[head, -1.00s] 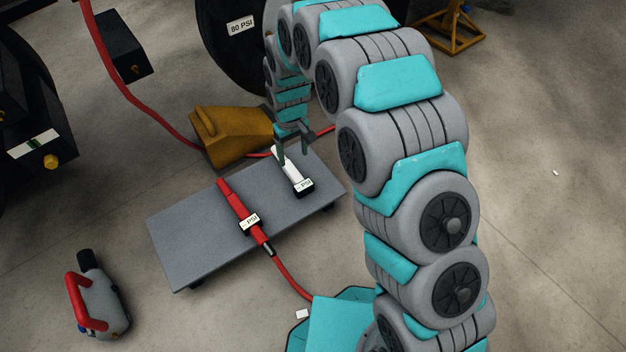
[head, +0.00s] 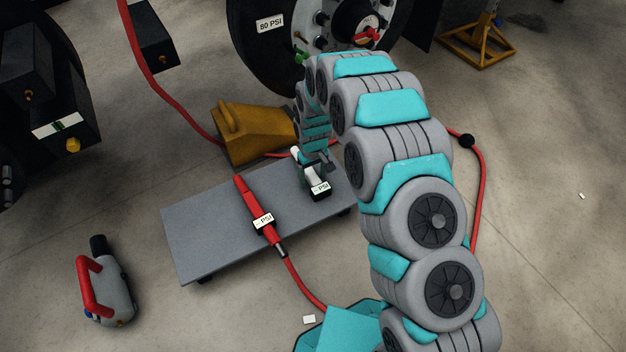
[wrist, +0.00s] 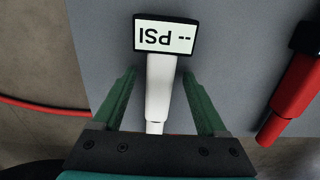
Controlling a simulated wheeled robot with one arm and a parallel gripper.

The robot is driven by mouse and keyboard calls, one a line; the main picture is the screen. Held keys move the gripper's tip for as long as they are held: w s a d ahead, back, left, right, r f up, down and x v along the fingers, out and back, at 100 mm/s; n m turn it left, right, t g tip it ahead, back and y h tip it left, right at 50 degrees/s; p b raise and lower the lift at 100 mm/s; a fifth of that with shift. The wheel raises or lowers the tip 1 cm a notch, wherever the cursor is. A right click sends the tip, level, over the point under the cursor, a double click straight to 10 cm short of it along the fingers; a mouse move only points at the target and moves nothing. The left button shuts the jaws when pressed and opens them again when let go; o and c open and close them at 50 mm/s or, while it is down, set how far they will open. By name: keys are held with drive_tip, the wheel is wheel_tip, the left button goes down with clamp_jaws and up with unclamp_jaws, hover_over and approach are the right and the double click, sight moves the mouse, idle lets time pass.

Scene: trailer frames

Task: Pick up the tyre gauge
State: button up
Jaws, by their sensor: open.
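The tyre gauge is a white stick with a black-framed display reading "-- PSI"; in the head view the gauge (head: 310,177) lies on the right part of a low grey board (head: 200,235). In the wrist view the gauge (wrist: 160,90) runs between the two green fingers of my gripper (wrist: 165,80). The fingers are open, one on each side of the white body, with a gap to each. The display end lies beyond the fingertips. In the head view my gripper (head: 318,163) is low over the gauge and partly hides it.
A red inflator wand (head: 254,214) with its own PSI display lies on the board, left of the gauge. Its red hose runs toward my base. A yellow wheel chock (head: 250,132) and a large wheel (head: 262,60) stand behind. A grey device with red handle (head: 108,290) sits at left.

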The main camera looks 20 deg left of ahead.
drive_tip(key=shift+f, duration=0.35)
clamp_jaws()
idle(0.3)
